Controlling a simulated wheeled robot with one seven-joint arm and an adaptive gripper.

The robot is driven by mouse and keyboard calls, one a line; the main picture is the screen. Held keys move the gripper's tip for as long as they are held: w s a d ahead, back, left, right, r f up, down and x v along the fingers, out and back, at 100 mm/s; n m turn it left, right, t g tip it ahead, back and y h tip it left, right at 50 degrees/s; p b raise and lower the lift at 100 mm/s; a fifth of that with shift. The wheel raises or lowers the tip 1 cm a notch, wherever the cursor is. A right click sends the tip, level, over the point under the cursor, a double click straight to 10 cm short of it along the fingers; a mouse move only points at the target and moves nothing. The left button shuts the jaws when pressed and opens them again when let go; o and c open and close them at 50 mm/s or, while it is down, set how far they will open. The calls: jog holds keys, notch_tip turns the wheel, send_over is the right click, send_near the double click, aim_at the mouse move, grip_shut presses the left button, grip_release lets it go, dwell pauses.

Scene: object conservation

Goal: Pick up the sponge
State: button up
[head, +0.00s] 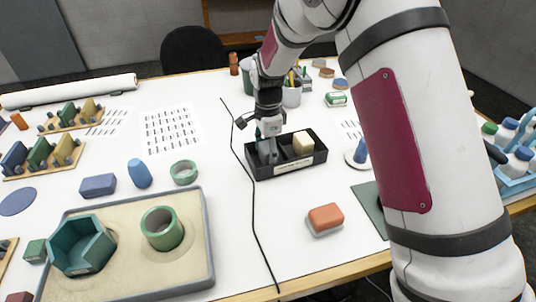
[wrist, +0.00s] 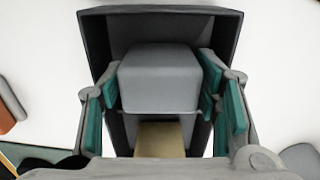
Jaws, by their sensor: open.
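A black divided tray (head: 292,170) stands on the white table and also shows in the wrist view (wrist: 232,32). My gripper (head: 266,152) points down into its left compartment. In the wrist view my open gripper (wrist: 161,92) has its teal-padded fingers on both sides of a grey block (wrist: 160,80); a narrow gap shows on the left, and contact on the right is unclear. A pale yellow block (head: 303,142) sits in the right compartment, partly seen in the wrist view (wrist: 160,140). An orange block (head: 326,217) lies on the table. I cannot tell for certain which block is the sponge.
A sand-filled tray (head: 208,262) with a teal hexagonal pot and a green ring is at the front left. A black cable (head: 244,190) runs left of the divided tray. Bare table lies between the cable and the orange block.

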aim_at(268, 146)
jog(key=c, duration=0.8)
jog(key=shift+o, duration=0.2)
jog(key=shift+r, duration=0.1)
notch_tip(268, 146, up, 10)
jog(key=shift+f+b, duration=0.1)
jog(key=shift+b, duration=0.65)
